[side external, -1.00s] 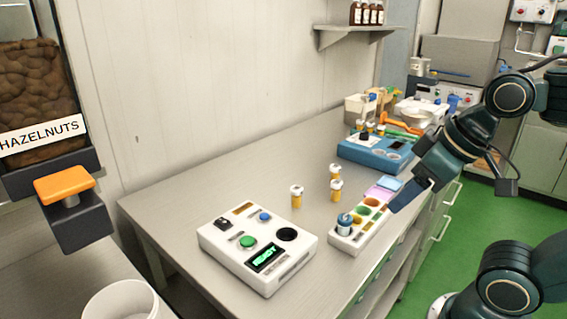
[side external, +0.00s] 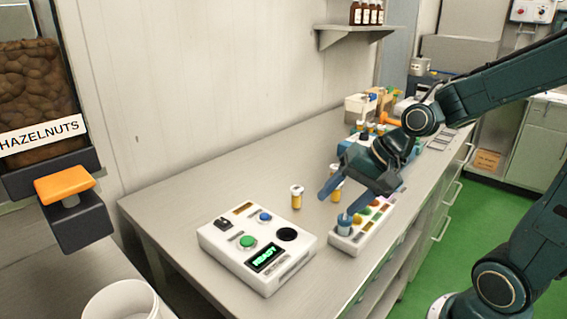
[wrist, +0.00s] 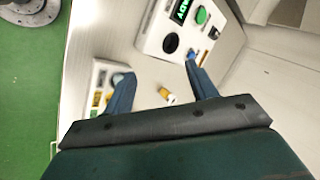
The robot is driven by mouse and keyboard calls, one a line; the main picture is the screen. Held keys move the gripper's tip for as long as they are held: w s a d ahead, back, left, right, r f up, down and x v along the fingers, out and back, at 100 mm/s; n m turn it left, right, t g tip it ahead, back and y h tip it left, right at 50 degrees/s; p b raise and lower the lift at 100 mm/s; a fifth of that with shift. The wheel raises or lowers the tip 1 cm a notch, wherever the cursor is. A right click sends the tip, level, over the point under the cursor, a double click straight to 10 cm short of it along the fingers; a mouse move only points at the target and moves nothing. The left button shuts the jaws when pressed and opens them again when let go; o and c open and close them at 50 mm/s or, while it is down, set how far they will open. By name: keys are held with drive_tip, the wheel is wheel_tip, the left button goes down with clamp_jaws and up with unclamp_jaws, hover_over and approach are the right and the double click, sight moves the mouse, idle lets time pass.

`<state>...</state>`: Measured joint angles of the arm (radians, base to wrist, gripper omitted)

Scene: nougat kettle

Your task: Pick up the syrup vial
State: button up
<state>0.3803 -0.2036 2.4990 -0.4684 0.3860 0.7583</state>
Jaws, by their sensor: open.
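No label shows which vial is the syrup vial. One amber vial with a white cap (side external: 296,198) stands upright on the bench. Another amber vial (side external: 336,190) stands right of it, partly behind my gripper. My gripper (side external: 338,205) is open and empty, pointing down above the bench by the rack. In the wrist view, an amber vial (wrist: 168,97) shows between the spread fingers of my gripper (wrist: 158,70), apart from both.
A white device (side external: 262,280) with a green button and a lit READY screen stands left of the rack. A blue device and boxes (side external: 360,105) stand farther back. The bench is bare left of the vials, along the wall.

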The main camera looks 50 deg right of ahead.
drive_tip(key=w+d+f+m+t+y, duration=0.2)
drive_tip(key=w+d+f+m+t, duration=0.15)
drive_tip(key=w+m, duration=0.45)
drive_tip(key=m+t+h, duration=0.1)
drive_tip(key=m+t, duration=0.3)
drive_tip(key=m, duration=1.1)
approach(302, 190)
drive_tip(key=shift+r, duration=0.3)
drive_tip(key=shift+g+h, duration=0.25)
drive_tip(key=shift+h, duration=0.05)
drive_tip(key=x, duration=0.7)
drive_tip(key=shift+w+a, duration=0.1)
drive_tip(key=shift+w, duration=0.2)
drive_tip(key=shift+w+a+f, duration=0.1)
drive_tip(key=shift+w+f, duration=0.15)
drive_tip(key=shift+w, duration=0.2)
drive_tip(key=shift+x, duration=2.65)
